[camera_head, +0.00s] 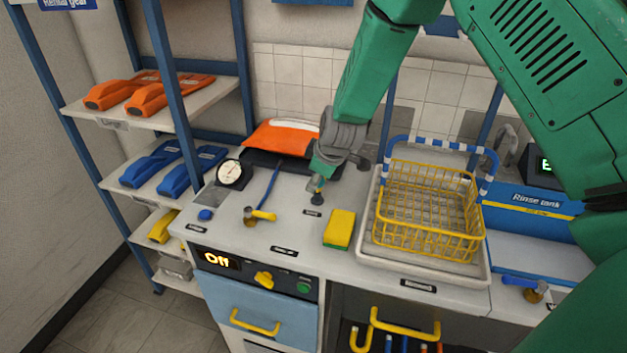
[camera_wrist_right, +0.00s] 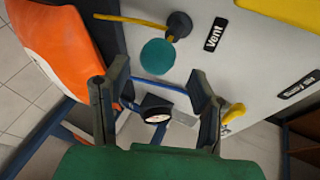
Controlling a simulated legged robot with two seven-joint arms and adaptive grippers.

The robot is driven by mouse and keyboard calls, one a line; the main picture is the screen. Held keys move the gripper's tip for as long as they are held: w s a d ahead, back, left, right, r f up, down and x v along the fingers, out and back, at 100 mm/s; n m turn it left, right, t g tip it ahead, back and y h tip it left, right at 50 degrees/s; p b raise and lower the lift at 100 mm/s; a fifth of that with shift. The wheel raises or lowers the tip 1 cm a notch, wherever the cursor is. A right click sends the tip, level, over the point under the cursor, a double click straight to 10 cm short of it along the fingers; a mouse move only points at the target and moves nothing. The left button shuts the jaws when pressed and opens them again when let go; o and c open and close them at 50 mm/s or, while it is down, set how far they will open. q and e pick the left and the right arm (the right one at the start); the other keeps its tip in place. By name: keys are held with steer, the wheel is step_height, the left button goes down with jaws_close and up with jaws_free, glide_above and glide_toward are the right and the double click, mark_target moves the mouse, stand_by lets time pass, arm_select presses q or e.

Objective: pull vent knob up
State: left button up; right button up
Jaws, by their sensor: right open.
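The vent knob (camera_head: 317,198) is a small dark knob on the bench top, just behind a small label. In the right wrist view a dark round base (camera_wrist_right: 179,25) sits beside the "Vent" label (camera_wrist_right: 214,34). A teal round disc (camera_wrist_right: 158,57) shows close to it; I cannot tell for sure if it is the knob's cap. My right gripper (camera_head: 340,165) hangs just above the knob, open and empty. In the wrist view its two fingers (camera_wrist_right: 160,80) are apart, with the teal disc beyond the gap. My left gripper is not in view.
A yellow sponge (camera_head: 339,229) and a yellow wire basket (camera_head: 425,208) stand to the right. An orange pack (camera_head: 281,137) lies behind. The bench front between valve and sponge is clear.

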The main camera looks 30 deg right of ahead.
steer(key=shift+w+d+f, duration=0.2)
steer(key=shift+f, duration=0.3)
steer(key=shift+w+d+f, duration=0.15)
steer(key=shift+w+f, duration=0.05)
steer(key=shift+f, duration=0.25)
steer(key=shift+w+d+f, duration=0.25)
steer(key=shift+d+f, duration=0.15)
steer(key=shift+f, duration=0.15)
steer(key=shift+a+r, duration=0.1)
steer(key=shift+a, duration=0.4)
jaws_close()
steer(key=r+p, duration=0.2)
steer(key=r, duration=0.1)
steer(key=shift+d+r+p, duration=0.2)
steer(key=shift+r+p, duration=0.05)
steer(key=shift+p, duration=0.05)
steer(key=shift+w+f, duration=0.1)
jaws_free()
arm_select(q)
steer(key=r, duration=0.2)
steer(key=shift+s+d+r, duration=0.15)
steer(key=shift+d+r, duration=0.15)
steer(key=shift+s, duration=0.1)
